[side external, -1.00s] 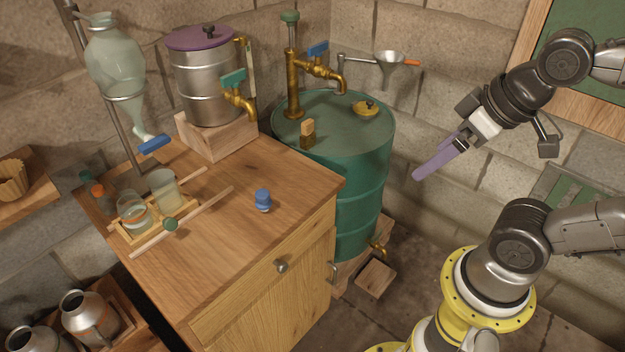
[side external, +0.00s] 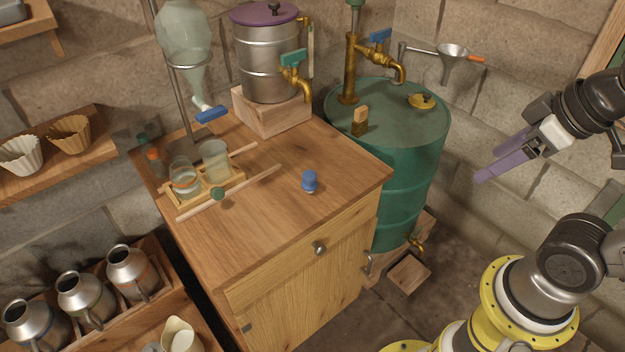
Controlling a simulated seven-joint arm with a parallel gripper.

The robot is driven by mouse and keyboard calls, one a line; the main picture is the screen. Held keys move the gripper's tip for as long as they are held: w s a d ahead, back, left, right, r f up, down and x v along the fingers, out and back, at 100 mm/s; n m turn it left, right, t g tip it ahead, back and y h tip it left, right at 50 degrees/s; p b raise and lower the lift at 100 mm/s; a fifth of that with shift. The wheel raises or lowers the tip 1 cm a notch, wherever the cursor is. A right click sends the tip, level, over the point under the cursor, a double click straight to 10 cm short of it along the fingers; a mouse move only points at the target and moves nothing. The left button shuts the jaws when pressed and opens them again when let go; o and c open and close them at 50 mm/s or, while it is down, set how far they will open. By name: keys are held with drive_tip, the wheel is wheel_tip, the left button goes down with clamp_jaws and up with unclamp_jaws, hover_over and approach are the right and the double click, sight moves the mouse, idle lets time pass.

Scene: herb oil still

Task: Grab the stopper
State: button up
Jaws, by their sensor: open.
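A small blue stopper-like piece (side external: 309,181) stands upright on the wooden cabinet top (side external: 290,222), toward its right front. I take it as the stopper, though its fine shape is too small to tell. My gripper (side external: 489,164) is at the right, with two purple fingers apart and nothing between them. It hangs in the air right of the green drum (side external: 405,188), well away from the blue piece and touching nothing.
The drum top carries a brass tap (side external: 378,60), a small yellow-brown block (side external: 360,121) and a yellow cap (side external: 422,101). A rack with glass beakers (side external: 214,160) and a wooden rod (side external: 245,184) lie left of the blue piece. A steel pot (side external: 268,65) stands behind.

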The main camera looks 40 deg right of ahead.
drive_tip(key=w+a+r+n+g+y, duration=0.1)
drive_tip(key=w+r+n, duration=0.4)
drive_tip(key=w+n, duration=0.25)
drive_tip(key=w+a+r+n, duration=0.2)
drive_tip(key=w+r+n, duration=0.3)
drive_tip(key=w, duration=0.4)
drive_tip(key=n+g, duration=0.5)
drive_tip(key=n, duration=0.1)
hover_over(310, 174)
wheel_tip(310, 174, down, 28)
drive_tip(key=shift+w+d+r, duration=0.1)
drive_tip(key=shift+d, duration=0.05)
drive_tip(key=shift+a+f, duration=0.2)
drive_tip(key=shift+f, duration=2.8)
